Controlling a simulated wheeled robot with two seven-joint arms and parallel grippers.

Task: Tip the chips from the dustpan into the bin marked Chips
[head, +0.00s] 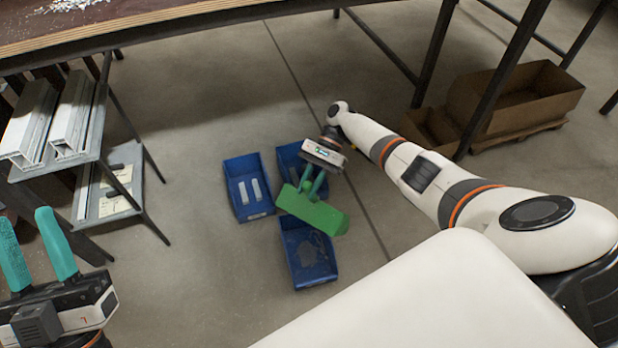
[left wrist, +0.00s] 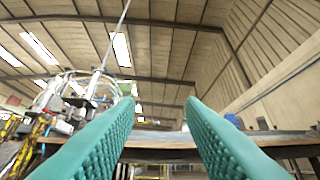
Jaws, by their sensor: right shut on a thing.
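My right gripper (head: 314,182) is shut on the green dustpan (head: 312,210) and holds it over the blue bins. The pan appears tilted, and I see no chips on it. The front blue bin (head: 322,276) lies just below the pan in the picture and has a greyish patch on its floor, perhaps chips. The left blue bin (head: 237,200) holds two pale pieces. The back blue bin (head: 287,155) is partly hidden by my right gripper and the dustpan. No bin marking is readable. My left gripper (head: 38,245) is open and empty, its teal fingers apart (left wrist: 160,135).
A workbench (head: 200,12) with pale shavings (head: 70,5) spans the back. A rack with pale profiles (head: 72,115) stands at left. Brown boxes (head: 520,100) sit on a pallet at right. The concrete floor around the bins is clear.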

